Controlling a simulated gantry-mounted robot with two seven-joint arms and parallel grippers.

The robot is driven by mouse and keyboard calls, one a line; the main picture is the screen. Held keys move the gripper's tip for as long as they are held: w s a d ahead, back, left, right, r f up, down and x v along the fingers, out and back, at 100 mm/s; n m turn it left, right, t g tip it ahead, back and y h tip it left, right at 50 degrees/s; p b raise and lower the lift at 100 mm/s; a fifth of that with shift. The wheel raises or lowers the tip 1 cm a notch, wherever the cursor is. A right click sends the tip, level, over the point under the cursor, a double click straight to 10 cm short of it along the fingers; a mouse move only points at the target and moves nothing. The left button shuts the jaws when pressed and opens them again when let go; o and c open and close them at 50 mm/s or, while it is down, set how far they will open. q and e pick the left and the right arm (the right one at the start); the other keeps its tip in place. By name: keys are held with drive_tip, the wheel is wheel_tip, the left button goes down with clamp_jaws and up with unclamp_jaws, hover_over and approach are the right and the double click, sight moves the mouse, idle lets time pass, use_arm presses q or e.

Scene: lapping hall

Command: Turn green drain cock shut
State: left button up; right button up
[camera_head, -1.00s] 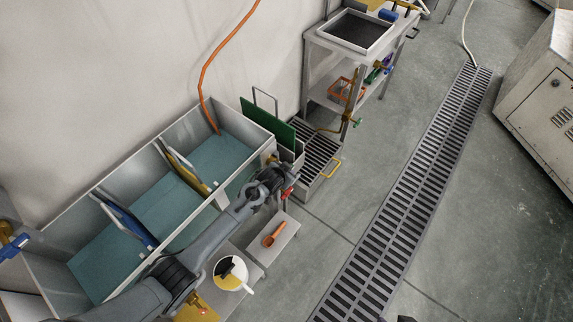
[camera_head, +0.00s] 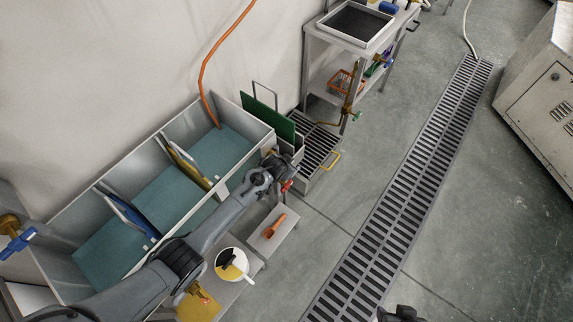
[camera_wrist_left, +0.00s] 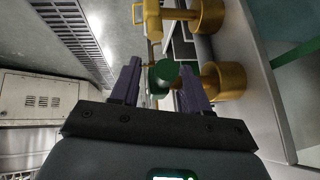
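In the left wrist view a green cock handle (camera_wrist_left: 163,72) shows between the fingers of my left gripper (camera_wrist_left: 160,68). The fingers are apart, one on each side of the green handle; I cannot tell whether either touches it. A thick brass fitting (camera_wrist_left: 222,82) stands just to the right, by the tank wall. In the head view my left gripper (camera_head: 284,176) is at the right end of the grey tank (camera_head: 262,122), and it hides the cock there. A dark part, apparently of my right arm, shows at the bottom edge; its fingers cannot be made out.
A yellow handle (camera_wrist_left: 148,20) and another brass fitting (camera_wrist_left: 208,14) lie beyond the fingers. An orange scoop (camera_head: 273,226) and a white bowl (camera_head: 240,260) rest on low grey stands. Another green-handled cock (camera_head: 357,116) is by the rack (camera_head: 309,73). The floor around the drain grating (camera_head: 392,212) is clear.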

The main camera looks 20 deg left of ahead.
use_arm(q)
drive_tip(key=shift+r, duration=0.1)
drive_tip(key=shift+s+r+p, duration=0.2)
drive_tip(key=shift+r+p, duration=0.1)
drive_tip(key=shift+r, duration=0.15)
drive_tip(key=p+v, duration=0.3)
drive_tip(key=v, duration=0.6)
drive_tip(key=shift+s+r, duration=0.15)
drive_tip(key=shift+s, duration=0.2)
